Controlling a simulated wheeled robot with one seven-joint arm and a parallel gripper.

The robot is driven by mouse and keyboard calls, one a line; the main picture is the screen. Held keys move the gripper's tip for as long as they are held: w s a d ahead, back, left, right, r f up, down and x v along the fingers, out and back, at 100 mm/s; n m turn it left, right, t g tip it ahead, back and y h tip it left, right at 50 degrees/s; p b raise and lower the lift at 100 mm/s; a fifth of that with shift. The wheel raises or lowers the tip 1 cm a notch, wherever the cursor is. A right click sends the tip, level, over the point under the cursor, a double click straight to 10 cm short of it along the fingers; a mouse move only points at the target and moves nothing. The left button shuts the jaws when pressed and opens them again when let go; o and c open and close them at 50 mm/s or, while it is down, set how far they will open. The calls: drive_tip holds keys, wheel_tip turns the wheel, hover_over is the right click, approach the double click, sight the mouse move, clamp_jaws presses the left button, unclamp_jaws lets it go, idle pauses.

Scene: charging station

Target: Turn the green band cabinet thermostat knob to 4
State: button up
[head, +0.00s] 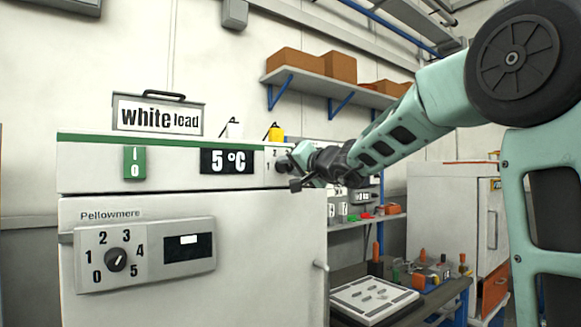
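The white cabinet (85,178) with a green band (90,139) along its top edge stands at left in the head view. My gripper (290,174) is at that right end, in front of the dial area. Dark parts there overlap, so I cannot separate knob from fingers or see contact. A lower plate marked Pellowmere has a black knob (116,260) numbered 0 to 5, its white mark pointing up and right.
A workbench with a pale perforated plate (373,299) is at lower right. A shelf (325,84) with brown boxes hangs behind.

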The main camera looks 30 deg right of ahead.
drive_tip(key=shift+c, duration=0.8)
drive_tip(key=shift+f, duration=0.1)
